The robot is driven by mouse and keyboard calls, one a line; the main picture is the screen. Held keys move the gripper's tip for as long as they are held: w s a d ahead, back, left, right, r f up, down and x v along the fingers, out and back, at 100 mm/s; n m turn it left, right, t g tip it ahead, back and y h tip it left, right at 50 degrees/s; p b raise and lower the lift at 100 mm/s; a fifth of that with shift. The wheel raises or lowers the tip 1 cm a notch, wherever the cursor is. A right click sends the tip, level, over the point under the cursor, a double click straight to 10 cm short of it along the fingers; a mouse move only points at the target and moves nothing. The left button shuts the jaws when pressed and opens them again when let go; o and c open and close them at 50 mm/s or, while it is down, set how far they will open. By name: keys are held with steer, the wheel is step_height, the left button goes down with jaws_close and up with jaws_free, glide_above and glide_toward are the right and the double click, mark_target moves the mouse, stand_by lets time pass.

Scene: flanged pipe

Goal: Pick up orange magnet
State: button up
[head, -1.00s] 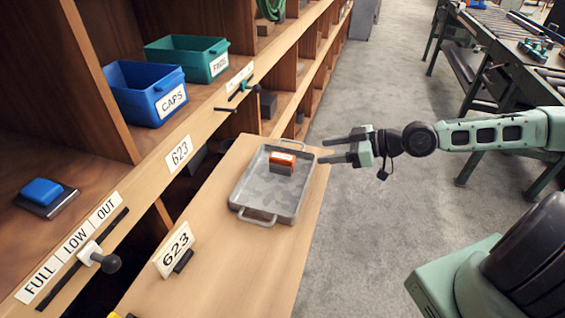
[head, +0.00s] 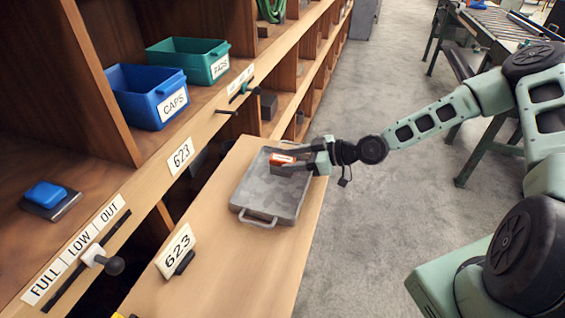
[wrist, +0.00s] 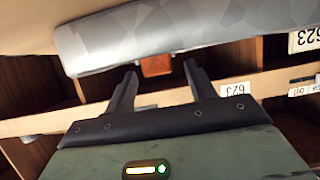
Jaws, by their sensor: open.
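The orange magnet (head: 281,159) sits in the grey metal tray (head: 263,200) on the wooden ledge. In the head view my gripper (head: 279,160) reaches in from the right, with its fingers at the magnet and partly covering it. In the wrist view the gripper (wrist: 158,75) is open, and the orange magnet (wrist: 156,65) shows between and just beyond the fingertips. The tray's edge (wrist: 100,60) shows there too. I cannot tell whether a finger touches the magnet. The magnet's lower dark part is mostly hidden.
A blue CAPS bin (head: 146,97) and a green bin (head: 190,60) stand on the shelf at left. A blue-topped block (head: 46,195) lies nearer. A 623 sign (head: 175,250) stands on the ledge in front of the tray. Open floor lies to the right.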

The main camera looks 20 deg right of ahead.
steer(key=shift+x, duration=0.75)
steer(key=c, duration=1.1)
steer(key=shift+r, duration=0.1)
